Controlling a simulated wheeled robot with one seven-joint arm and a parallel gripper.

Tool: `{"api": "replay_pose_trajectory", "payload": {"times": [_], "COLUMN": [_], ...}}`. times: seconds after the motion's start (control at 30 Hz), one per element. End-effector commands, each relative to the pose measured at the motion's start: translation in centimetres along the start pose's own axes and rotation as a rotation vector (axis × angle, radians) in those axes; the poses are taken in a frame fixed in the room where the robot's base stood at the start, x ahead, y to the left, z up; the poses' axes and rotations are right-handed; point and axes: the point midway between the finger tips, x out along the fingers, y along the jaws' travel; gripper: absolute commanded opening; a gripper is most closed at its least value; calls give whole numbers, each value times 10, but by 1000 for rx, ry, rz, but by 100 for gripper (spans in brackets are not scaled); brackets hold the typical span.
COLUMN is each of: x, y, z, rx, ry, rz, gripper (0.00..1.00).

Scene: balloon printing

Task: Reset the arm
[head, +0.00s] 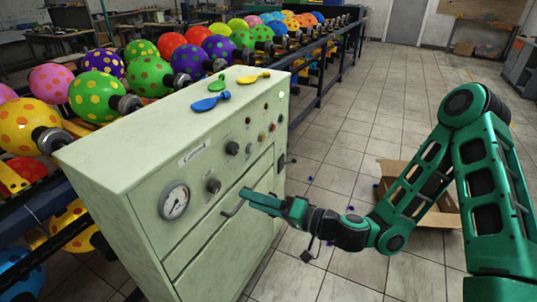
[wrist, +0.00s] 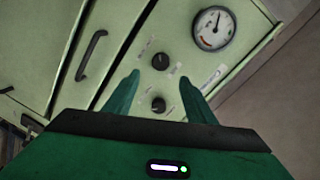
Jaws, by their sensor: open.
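My green arm (head: 420,180) reaches in from the right in the head view. My gripper (head: 246,195) is in front of the pale green control cabinet (head: 135,165), near its curved door handle (head: 233,208). In the wrist view my gripper (wrist: 158,95) has its two fingers apart with nothing held between them. Two black knobs, an upper one (wrist: 160,62) and a lower one (wrist: 158,104), show on the panel beyond the fingers. The handle (wrist: 91,55) is left of the fingers there. I cannot tell whether any finger touches the cabinet.
A round gauge (head: 174,201) is on the panel. Blue (head: 210,102), green (head: 217,83) and yellow (head: 253,77) flat balloons lie on the cabinet top. Dotted balloons (head: 97,96) line the rack behind. An open cardboard box (head: 440,214) stands behind my arm. Tiled floor (head: 365,110) is mostly clear.

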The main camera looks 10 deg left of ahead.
Motion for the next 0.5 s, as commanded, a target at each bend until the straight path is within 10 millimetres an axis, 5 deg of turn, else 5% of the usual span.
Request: {"api": "replay_pose_trajectory", "payload": {"times": [0.27,0.5], "x": [-11,-54], "y": [2,29], "z": [14,33], "rx": [-99,-249], "ry": [-112,-352], "rz": [22,147], "gripper": [50,50]}}
